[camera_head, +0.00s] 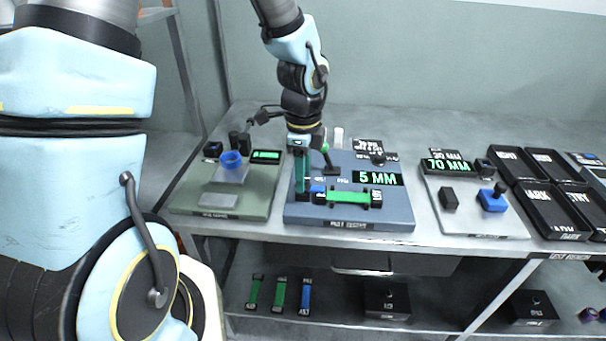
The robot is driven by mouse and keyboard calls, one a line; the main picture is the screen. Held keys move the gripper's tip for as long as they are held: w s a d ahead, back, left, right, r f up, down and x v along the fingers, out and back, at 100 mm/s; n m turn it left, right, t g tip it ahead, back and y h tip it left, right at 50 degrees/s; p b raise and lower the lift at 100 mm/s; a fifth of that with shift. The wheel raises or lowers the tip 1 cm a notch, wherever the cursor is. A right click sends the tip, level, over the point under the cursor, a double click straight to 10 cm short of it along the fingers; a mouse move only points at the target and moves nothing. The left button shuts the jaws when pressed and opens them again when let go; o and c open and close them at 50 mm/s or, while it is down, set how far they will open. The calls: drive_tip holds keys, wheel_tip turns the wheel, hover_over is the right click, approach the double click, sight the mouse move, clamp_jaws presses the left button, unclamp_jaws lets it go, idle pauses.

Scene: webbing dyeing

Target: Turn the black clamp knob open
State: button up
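My gripper (303,185) points down over the left part of the blue station (310,215), which has a "5 MM" display. A teal-green upright piece shows at its fingers, and I cannot tell whether it is a finger or something held. A green strip (347,197) lies across the front of the station between dark end pieces. A small black knob (378,159) stands at the station's back right, apart from my gripper. Another black knob (499,187) tops a blue block on the grey "70 MM" station. I cannot tell which one is the clamp knob. The fingertips are too small to read.
A green station (245,205) with a blue cup (231,159) stands left of the blue one. Black trays (551,205) sit at the right. A black post (331,163) stands close to my gripper. Straps (280,293) and black boxes (387,300) lie on the lower shelf.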

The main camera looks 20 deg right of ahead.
clamp_jaws()
drive_tip(key=shift+n, duration=0.3)
drive_tip(key=n+b, duration=0.1)
drive_tip(key=n, duration=0.8)
drive_tip(key=shift+b, duration=0.35)
drive_tip(key=n, duration=0.4)
drive_tip(key=shift+b, duration=0.3)
drive_tip(key=shift+n, duration=2.1)
drive_tip(key=shift+o, duration=2.4)
unclamp_jaws()
